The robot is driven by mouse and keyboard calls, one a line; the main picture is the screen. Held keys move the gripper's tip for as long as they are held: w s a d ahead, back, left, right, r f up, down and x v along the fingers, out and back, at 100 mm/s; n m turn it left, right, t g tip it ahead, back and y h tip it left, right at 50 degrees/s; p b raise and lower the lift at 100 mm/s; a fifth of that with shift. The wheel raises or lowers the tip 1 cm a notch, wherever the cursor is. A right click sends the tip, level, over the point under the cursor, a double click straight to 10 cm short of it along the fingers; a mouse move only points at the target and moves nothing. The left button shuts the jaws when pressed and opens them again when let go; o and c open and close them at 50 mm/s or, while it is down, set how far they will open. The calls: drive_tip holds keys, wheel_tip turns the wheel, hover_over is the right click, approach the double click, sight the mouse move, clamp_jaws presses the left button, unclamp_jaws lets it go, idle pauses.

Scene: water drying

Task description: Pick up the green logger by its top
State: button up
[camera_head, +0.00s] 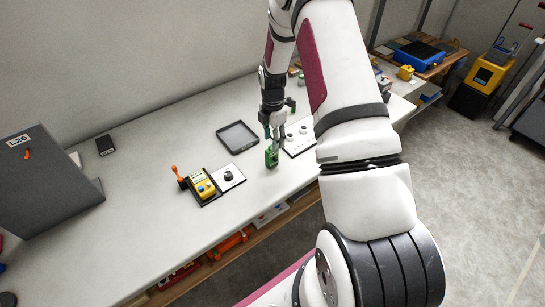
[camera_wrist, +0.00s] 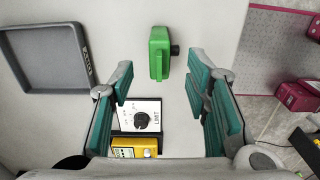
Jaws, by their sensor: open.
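The green logger (camera_head: 271,157) stands on the white bench, near its front edge. In the wrist view the logger (camera_wrist: 159,54) is a green block with a handle-like top and a black knob on its right side. My gripper (camera_head: 274,138) is just above and behind it in the head view, pointing down. In the wrist view my gripper (camera_wrist: 160,72) is open, its teal-padded fingers spread left and right, with the logger just beyond the fingertips and roughly centred between them. I see no contact.
A dark grey tray (camera_head: 238,137) lies behind the logger. A white panel with a black knob (camera_head: 228,177) and a yellow meter (camera_head: 202,187) lie to the left. Another white panel (camera_head: 298,137) lies close to the right.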

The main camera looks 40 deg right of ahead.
sight(269, 153)
drive_tip(key=shift+a+f, duration=0.15)
drive_tip(key=shift+f, duration=1.7)
drive_tip(key=shift+c, duration=0.5)
clamp_jaws()
drive_tip(key=shift+r, duration=0.1)
